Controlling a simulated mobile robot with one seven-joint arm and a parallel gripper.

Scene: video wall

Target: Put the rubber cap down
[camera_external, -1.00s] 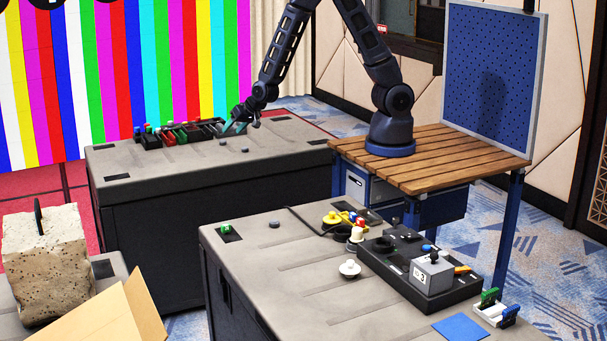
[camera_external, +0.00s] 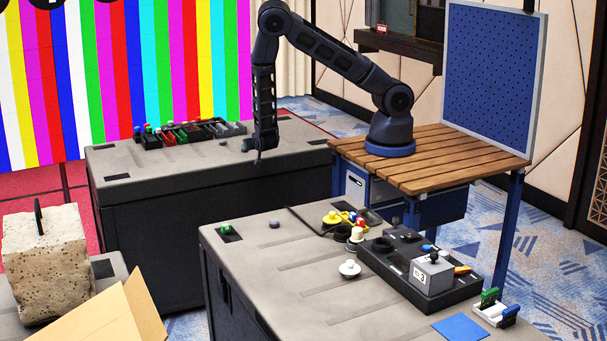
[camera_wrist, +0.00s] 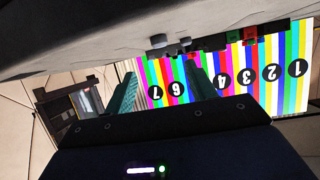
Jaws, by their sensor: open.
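My gripper (camera_external: 258,160) hangs low at the front right part of the far grey case (camera_external: 180,170), its forearm pointing straight down. In the wrist view its two teal fingers (camera_wrist: 160,95) stand wide apart with nothing seen between them. A small dark round piece (camera_external: 222,142), perhaps a rubber cap, lies on the far case left of my gripper. A similar dark grey piece (camera_external: 275,224) lies on the near case. I cannot tell which of them is the task's cap. The case top close around my fingertips is partly hidden by the gripper.
A black tray with coloured parts (camera_external: 190,132) stands at the back of the far case. The near case (camera_external: 270,260) carries a black box (camera_external: 420,270), a white knob (camera_external: 349,268) and other small parts. A striped video wall (camera_external: 120,80) stands behind.

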